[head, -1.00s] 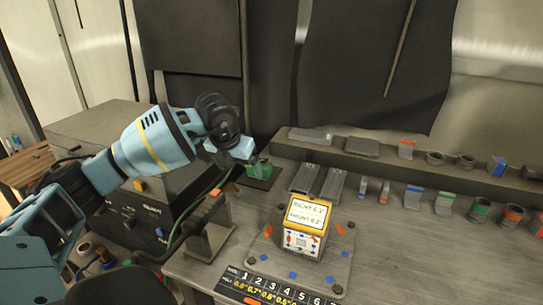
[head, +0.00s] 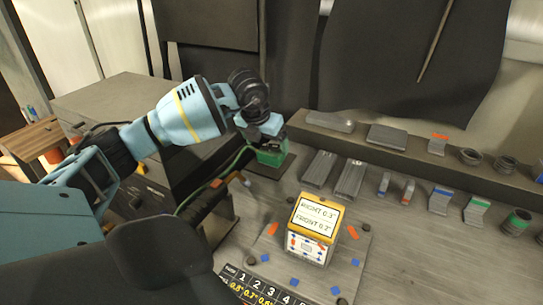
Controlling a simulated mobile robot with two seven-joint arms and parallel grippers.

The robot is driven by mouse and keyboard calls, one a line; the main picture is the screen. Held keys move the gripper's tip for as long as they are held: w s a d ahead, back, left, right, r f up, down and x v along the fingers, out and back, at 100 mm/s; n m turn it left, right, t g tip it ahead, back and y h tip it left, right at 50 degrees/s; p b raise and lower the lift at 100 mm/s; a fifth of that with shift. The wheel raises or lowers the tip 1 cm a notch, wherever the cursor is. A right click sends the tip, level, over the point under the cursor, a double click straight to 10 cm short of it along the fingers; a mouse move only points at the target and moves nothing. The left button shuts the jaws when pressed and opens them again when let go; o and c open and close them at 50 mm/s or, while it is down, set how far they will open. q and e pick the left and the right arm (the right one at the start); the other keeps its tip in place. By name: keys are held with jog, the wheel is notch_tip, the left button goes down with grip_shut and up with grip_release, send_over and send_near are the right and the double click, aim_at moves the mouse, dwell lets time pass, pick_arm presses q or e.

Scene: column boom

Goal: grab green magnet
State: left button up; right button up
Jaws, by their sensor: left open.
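A green block (head: 272,155), which looks like the green magnet, sits on a dark pad (head: 268,172) at the back left of the bench. My left gripper (head: 268,138) is open and right at the top of the block. It hides the block's upper part, and I cannot tell whether the fingers touch it or stand around it. My right gripper is out of view.
A yellow-and-white box (head: 313,228) with a readout stands on a grey plate (head: 341,268) in front. Two grey rails (head: 334,173) lie right of the pad. Small colour-banded parts line the right side. A green cable (head: 216,182) runs left of the block.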

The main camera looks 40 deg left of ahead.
aim_at(270, 147)
pick_arm(q)
jog(key=shift+w+x, duration=0.1)
jog(key=shift+x, duration=1.15)
jog(key=shift+w+x, duration=0.15)
jog(key=shift+x, duration=1.15)
jog(key=shift+r, duration=0.1)
jog(key=c, duration=1.4)
jog(key=shift+r, duration=0.1)
jog(key=shift+c, duration=0.2)
jog(key=shift+a, duration=0.1)
jog(key=shift+w+r, duration=0.1)
jog(key=shift+r, duration=0.35)
jog(key=r, duration=0.1)
jog(key=d+r, duration=0.1)
jog(key=shift+r, duration=0.3)
jog(key=s+d, duration=0.1)
jog(key=d, duration=0.4)
jog(key=s+d+r, duration=0.1)
jog(key=d, duration=0.4)
jog(key=s+d+b, duration=0.1)
jog(key=d, duration=0.3)
jog(key=shift+s+d+r, duration=0.2)
jog(key=shift+d, duration=0.2)
